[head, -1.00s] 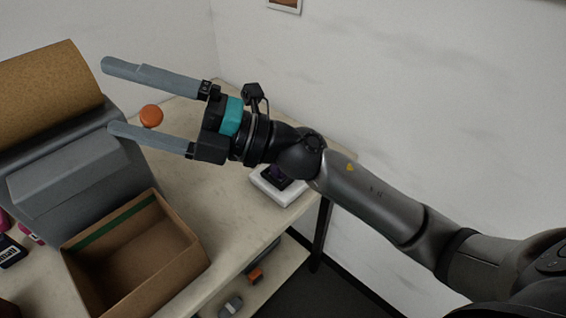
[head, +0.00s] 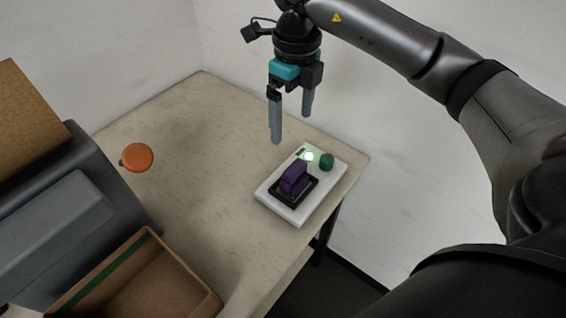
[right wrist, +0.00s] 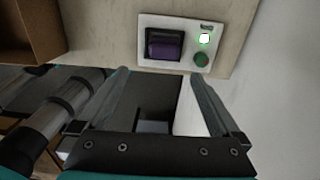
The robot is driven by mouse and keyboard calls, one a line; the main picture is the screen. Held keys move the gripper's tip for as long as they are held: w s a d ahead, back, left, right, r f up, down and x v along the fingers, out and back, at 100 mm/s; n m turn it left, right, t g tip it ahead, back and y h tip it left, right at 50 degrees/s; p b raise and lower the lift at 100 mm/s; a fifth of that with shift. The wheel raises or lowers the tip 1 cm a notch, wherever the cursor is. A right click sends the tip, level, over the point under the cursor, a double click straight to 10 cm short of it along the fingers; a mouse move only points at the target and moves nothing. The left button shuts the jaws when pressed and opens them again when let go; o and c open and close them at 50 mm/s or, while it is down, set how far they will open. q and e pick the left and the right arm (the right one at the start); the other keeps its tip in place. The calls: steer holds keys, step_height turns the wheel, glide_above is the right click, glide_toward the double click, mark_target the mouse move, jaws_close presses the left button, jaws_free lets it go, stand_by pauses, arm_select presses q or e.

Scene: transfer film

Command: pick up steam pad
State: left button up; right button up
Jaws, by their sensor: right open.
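A purple block (head: 293,179), which may be the steam pad, sits in a black recess on a white device (head: 299,219) near the table's right edge. The device has a lit green light and a dark green knob. The purple block also shows in the right wrist view (right wrist: 162,50), just beyond the fingertips. My right gripper (head: 291,128) is open and empty, fingers pointing down, above and behind the device. It also shows in the right wrist view (right wrist: 158,76), with nothing between its fingers. My left gripper is not in view.
An open cardboard box (head: 190,270) stands at the front left beside a grey machine (head: 50,230) with a cork-coloured top. An orange round knob (head: 138,157) is near the machine. The middle of the table (head: 220,170) is clear. White walls stand behind and right.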

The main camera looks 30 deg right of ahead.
glide_toward(294, 167)
steer(key=shift+s+a+f, duration=0.2)
steer(key=shift+s+f, duration=0.1)
step_height(294, 167, down, 4)
steer(key=shift+w+r, duration=0.1)
steer(key=shift+w, duration=0.05)
steer(key=shift+f, duration=0.5)
step_height(294, 167, down, 4)
steer(key=shift+w+d+r+p, duration=0.1)
steer(key=shift+r+p, duration=0.1)
steer(key=shift+p, duration=0.2)
steer(key=shift+f, duration=0.6)
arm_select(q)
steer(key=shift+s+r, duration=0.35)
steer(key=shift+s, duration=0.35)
arm_select(e)
steer(key=shift+c, duration=0.4)
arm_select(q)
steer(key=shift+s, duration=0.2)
arm_select(e)
steer(key=shift+w+r, duration=0.1)
steer(key=c, duration=1.5)
